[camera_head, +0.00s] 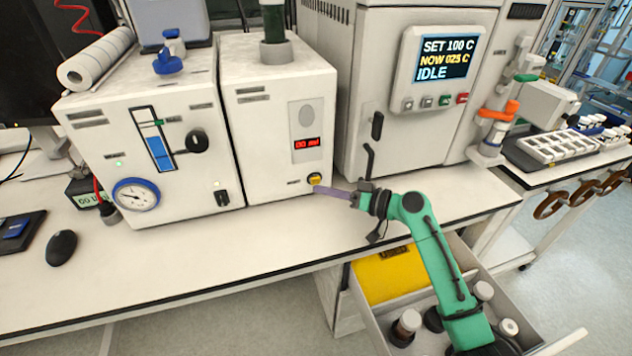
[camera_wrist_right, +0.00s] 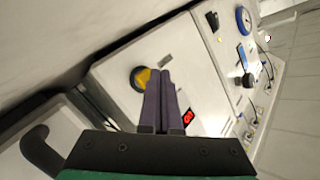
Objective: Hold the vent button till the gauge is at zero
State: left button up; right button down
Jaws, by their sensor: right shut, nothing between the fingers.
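The yellow vent button (camera_head: 315,179) with a dark collar sits low on the front of the white box at centre. It also shows in the right wrist view (camera_wrist_right: 142,77). My right gripper (camera_head: 319,189) is shut and empty, its fingertips at the button. In the wrist view the fingertips (camera_wrist_right: 160,73) overlap the button's edge; I cannot tell whether they press it. The round blue-rimmed gauge (camera_head: 137,196) is on the left box's lower front; its needle is too small to read surely. My left gripper is out of view.
A small red display (camera_head: 306,143) is above the button. The reactor (camera_head: 412,110) at right has a screen reading 100 C set, 025 C now, IDLE. An open drawer (camera_head: 365,318) with a yellow box and bottles lies below my right arm. The front bench strip is clear.

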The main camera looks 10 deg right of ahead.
jog(key=shift+w+f+b, duration=0.1)
jog(key=shift+w+b, duration=0.15)
jog(key=shift+b, duration=0.1)
jog(key=shift+w, duration=0.2)
jog(key=shift+w+b, duration=0.4)
jog(key=shift+b, duration=0.05)
dwell(0.4)
jog(key=shift+s, duration=0.15)
dwell(0.9)
jog(key=shift+s+p, duration=0.3)
jog(key=shift+s, duration=0.4)
jog(key=shift+s, duration=0.1)
